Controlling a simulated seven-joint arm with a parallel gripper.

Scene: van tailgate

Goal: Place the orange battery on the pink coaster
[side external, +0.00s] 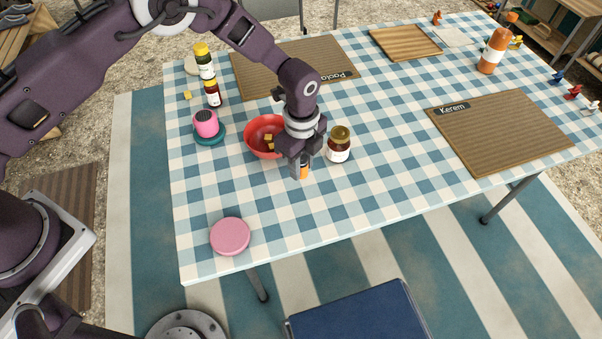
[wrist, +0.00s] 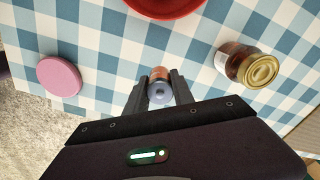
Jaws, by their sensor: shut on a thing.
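The orange battery (wrist: 159,74) is upright between the two fingers of my gripper (wrist: 158,93) in the wrist view, its grey end facing the camera. In the side view my gripper (side external: 301,172) is shut on the battery (side external: 304,172), which is partly hidden by the fingers. I cannot tell whether the battery touches the tablecloth. The pink coaster (side external: 230,236) is a round disc lying flat and bare near the table's front left corner. It also shows at the left in the wrist view (wrist: 59,76).
A red bowl (side external: 252,140) with yellow pieces stands just behind my gripper. A jar with a gold lid (side external: 339,145) stands close to its right. A pink speaker-like object (side external: 206,123) stands on a teal coaster (side external: 210,140). The cloth between gripper and pink coaster is clear.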

